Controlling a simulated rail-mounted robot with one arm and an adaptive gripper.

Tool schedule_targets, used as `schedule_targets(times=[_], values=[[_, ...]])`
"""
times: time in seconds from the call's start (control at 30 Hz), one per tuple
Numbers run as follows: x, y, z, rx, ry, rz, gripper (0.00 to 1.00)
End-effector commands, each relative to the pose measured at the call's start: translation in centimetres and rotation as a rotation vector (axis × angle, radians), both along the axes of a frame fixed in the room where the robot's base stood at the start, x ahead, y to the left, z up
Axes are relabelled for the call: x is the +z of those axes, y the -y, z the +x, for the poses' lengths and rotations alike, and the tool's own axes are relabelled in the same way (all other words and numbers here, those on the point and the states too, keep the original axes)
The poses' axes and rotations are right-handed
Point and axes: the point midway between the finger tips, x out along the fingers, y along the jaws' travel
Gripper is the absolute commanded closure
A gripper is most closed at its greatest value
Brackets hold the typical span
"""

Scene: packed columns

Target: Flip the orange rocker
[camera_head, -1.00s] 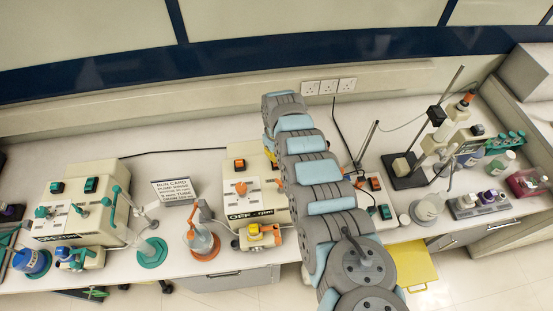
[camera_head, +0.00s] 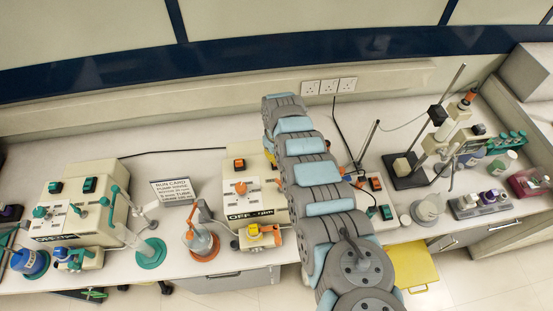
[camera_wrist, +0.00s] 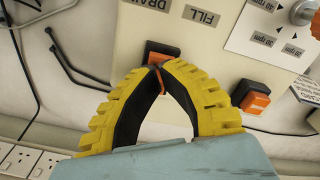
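In the wrist view, an orange rocker (camera_wrist: 161,52) in a black frame sits on the cream pump housing (camera_wrist: 218,55). My gripper (camera_wrist: 156,69) has yellow, black-lined fingers whose tips meet at this rocker's lower edge, partly covering it. Whether they touch it cannot be told. A second orange rocker (camera_wrist: 255,98) sits to the right, outside the fingers. In the head view one orange rocker (camera_head: 239,163) shows on the pump, while my arm hides most of my gripper and the area behind it.
Black cables (camera_wrist: 62,55) lie at left. A glass flask with orange fittings (camera_head: 201,243) and a run card (camera_head: 175,192) stand left of the pump. A retort stand (camera_head: 405,168) is at right.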

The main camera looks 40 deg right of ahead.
Motion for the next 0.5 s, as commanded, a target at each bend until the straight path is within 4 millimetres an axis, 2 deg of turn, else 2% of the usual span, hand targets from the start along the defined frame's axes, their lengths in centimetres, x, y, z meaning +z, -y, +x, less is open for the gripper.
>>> schedule_targets(times=[0.5], values=[[-0.68, -0.02, 0.01, 0.0, 0.0, 0.0, 1.0]])
